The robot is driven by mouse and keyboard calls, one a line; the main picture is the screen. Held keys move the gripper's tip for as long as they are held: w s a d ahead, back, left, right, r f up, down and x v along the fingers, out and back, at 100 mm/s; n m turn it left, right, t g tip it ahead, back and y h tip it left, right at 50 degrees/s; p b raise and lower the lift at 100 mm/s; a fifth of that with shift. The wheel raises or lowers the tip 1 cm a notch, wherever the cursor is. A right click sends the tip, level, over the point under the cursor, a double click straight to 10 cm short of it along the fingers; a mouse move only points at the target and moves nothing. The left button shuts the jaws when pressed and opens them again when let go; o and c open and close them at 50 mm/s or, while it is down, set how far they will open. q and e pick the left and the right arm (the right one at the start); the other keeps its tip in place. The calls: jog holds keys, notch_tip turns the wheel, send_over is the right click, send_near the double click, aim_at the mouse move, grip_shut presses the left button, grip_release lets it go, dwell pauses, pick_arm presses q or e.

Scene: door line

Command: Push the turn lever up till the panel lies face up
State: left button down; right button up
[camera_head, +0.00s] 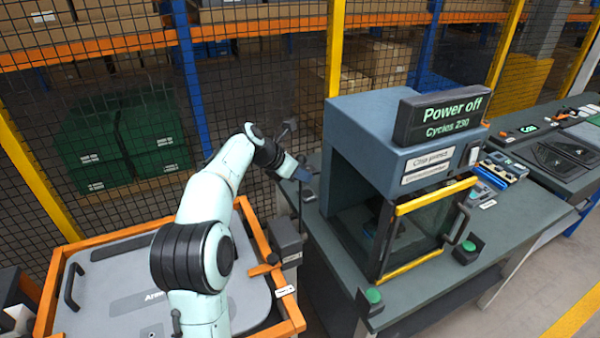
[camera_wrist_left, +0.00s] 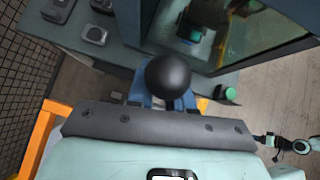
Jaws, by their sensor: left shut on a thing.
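The turn lever's round black knob (camera_wrist_left: 168,80) shows in the middle of the left wrist view, between the blue fingers of my left gripper (camera_wrist_left: 168,98). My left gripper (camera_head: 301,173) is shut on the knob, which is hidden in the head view. Below it a thin dark rod runs down to a dark box (camera_head: 285,238) at the frame's right side. The grey panel (camera_head: 125,270) lies flat in an orange frame, with a handle and partly covered lettering on its upper side. My arm hides part of the panel. My right gripper (camera_wrist_left: 268,140) seems to show small at the wrist view's right edge.
A blue-grey machine (camera_head: 375,125) with a yellow-edged clear door and a "Power off" sign (camera_head: 443,112) stands on the bench (camera_head: 500,240) right of my gripper. Green buttons (camera_head: 373,296) sit at the bench's front. A mesh fence (camera_head: 255,90) stands behind.

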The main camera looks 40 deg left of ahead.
pick_arm(q)
jog(key=shift+w+a+r, duration=0.1)
jog(key=shift+a+r, duration=0.05)
jog(key=shift+r, duration=0.25)
jog(key=c, duration=1.3)
grip_release()
jog(key=shift+o, duration=1)
jog(key=shift+w+a+f, duration=0.1)
jog(key=shift+a+f, duration=0.05)
jog(key=shift+f, duration=0.15)
jog(key=v, duration=1.3)
jog(key=shift+r, duration=0.2)
jog(key=shift+d+f, duration=0.1)
jog(key=shift+d, duration=0.1)
